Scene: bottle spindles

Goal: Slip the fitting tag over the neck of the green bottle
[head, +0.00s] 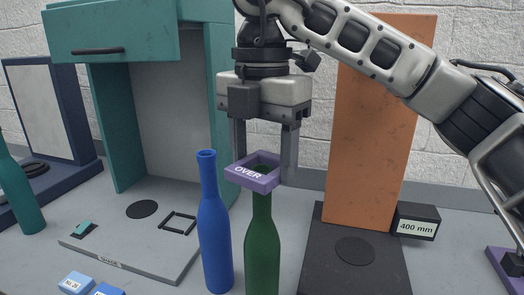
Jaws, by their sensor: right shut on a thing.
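The green bottle (262,252) stands upright in the lower middle. A purple square tag (246,178) marked "OVER" is at the top of its neck. Dark green shows inside the tag's opening, so the tag seems to be around the mouth of the bottle, but its exact height on the neck is hard to tell. My right gripper (264,166) comes down from above and is shut on the tag, with one finger at its left side and one at its right. The bottle's lower end is cut off by the frame. My left gripper is not in view.
A blue bottle (214,235) stands close left of the green one. A teal cabinet (108,120) is behind left, a teal bottle (18,192) at the far left. An orange panel (375,130), a black base (350,278) and a "400 mm" block (417,221) are at right.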

